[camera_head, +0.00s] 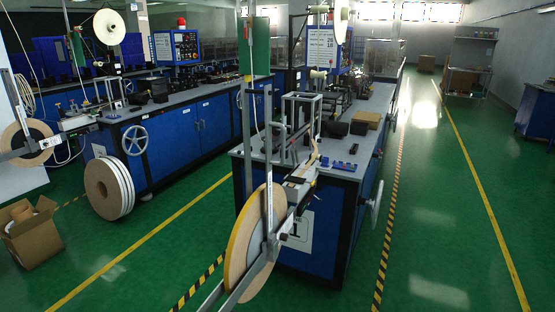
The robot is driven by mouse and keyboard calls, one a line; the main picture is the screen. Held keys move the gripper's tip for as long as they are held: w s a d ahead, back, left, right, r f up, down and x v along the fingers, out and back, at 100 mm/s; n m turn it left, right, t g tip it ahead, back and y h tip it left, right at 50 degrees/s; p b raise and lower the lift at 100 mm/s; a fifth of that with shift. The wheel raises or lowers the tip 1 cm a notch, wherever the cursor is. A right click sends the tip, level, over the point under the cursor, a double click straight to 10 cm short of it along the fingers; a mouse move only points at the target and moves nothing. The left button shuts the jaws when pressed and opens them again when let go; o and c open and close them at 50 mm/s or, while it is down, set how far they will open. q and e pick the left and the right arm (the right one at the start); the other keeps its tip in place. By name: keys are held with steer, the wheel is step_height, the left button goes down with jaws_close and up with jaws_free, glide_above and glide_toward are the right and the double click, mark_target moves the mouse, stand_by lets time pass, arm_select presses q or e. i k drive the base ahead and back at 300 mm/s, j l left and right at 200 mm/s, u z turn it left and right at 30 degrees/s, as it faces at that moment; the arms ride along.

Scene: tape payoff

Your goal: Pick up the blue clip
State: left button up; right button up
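Small blue pieces (345,166), which look like the blue clip or several clips side by side, lie on the grey top of the nearer workbench (371,150). They are close to its front edge, right of the tape payoff arm. They are too small to tell apart clearly. Neither of my grippers shows in the head view.
A large tape reel (248,245) on a metal frame stands at the bench's front left. A cardboard-coloured box (366,120) and black blocks lie farther back on the bench. An open carton (30,236) sits at left. The green floor to the right is clear.

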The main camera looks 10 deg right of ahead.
mark_target(325, 164)
steer(key=i+l+u, duration=0.25)
steer(key=l, duration=0.25)
steer(key=l+u, duration=0.25)
steer(key=l, duration=0.25)
steer(key=i+l+u, duration=0.25)
steer(key=l, duration=0.3)
steer(key=l+u, duration=0.2)
steer(key=l, duration=0.3)
steer(key=k, duration=0.05)
